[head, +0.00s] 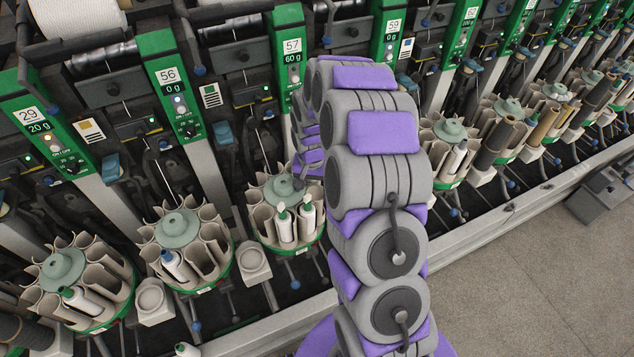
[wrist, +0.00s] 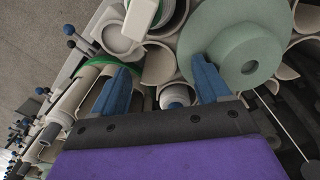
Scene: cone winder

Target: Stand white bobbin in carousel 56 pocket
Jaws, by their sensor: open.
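My gripper (wrist: 160,64) is open, its two blue fingers spread above a carousel in the wrist view. A white bobbin with a blue inner end (wrist: 175,96) stands in a pocket between and below the fingers, apart from them as far as I can see. In the head view, the 56 label (head: 168,76) is on a green panel. I cannot tell which belongs to 56. My arm hides the gripper there.
A grey-green hub disc (wrist: 225,28) rises close to the right finger. A pale square cup holder (wrist: 122,42) lies near the left finger. Another carousel (head: 62,262) stands at far left. Open floor (head: 520,270) lies at the lower right.

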